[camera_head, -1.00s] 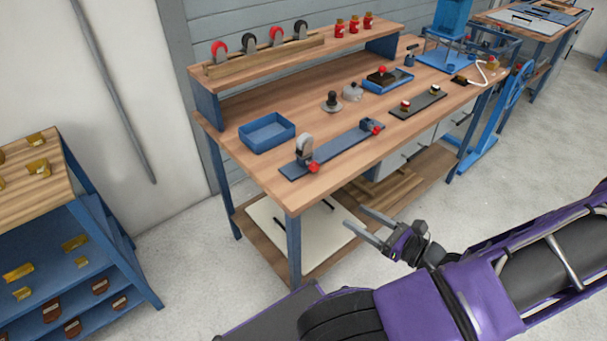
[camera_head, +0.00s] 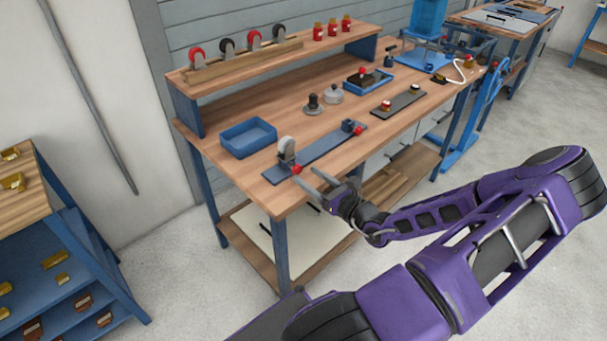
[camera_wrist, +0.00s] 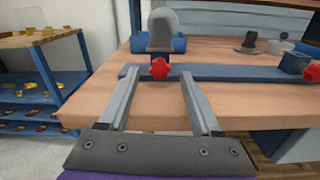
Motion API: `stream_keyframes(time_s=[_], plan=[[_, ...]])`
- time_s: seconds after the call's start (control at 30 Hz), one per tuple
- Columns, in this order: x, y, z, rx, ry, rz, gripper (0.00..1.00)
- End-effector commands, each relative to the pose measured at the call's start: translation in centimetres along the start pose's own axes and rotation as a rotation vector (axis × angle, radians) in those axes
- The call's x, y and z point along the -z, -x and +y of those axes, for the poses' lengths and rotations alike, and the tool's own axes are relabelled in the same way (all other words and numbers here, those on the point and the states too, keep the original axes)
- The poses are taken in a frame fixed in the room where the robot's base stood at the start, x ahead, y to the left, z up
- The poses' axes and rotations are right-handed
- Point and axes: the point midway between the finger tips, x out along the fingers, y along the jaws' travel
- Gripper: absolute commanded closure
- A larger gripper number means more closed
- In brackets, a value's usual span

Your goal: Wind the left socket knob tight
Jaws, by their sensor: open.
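The left red knob (camera_head: 297,169) is on the front of a grey upright socket (camera_head: 286,149) at the left end of a flat blue bar (camera_head: 320,150) on the bench. In the wrist view the red lobed knob (camera_wrist: 160,69) shows beyond and between my fingertips, below the rounded grey socket (camera_wrist: 163,30). My gripper (camera_head: 328,174) is open and empty at the bench's front edge, pointing at the knob. My fingers (camera_wrist: 159,82) appear short of it; exact clearance cannot be told. A second red knob (camera_head: 358,131) is on the low blue socket (camera_head: 348,126) at the bar's right end.
A blue tray (camera_head: 248,138) stands behind left of the bar. A dark knobbed piece (camera_head: 313,104) and a grey one (camera_head: 333,95) stand behind it. A dark plate (camera_head: 398,103) lies to the right. A shelf (camera_head: 270,66) holds casters and red bottles.

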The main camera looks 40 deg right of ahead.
Motion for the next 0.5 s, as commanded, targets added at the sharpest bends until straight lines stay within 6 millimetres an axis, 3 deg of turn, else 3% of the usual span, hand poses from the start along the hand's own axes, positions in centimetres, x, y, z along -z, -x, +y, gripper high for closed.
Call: stream_keyframes(time_s=[0.2,0.5], plan=[[0.0,-2.4,0.0,-0.001,0.001,0.000,0.34],[0.0,-2.7,-0.1,0.001,0.001,0.000,0.34]])
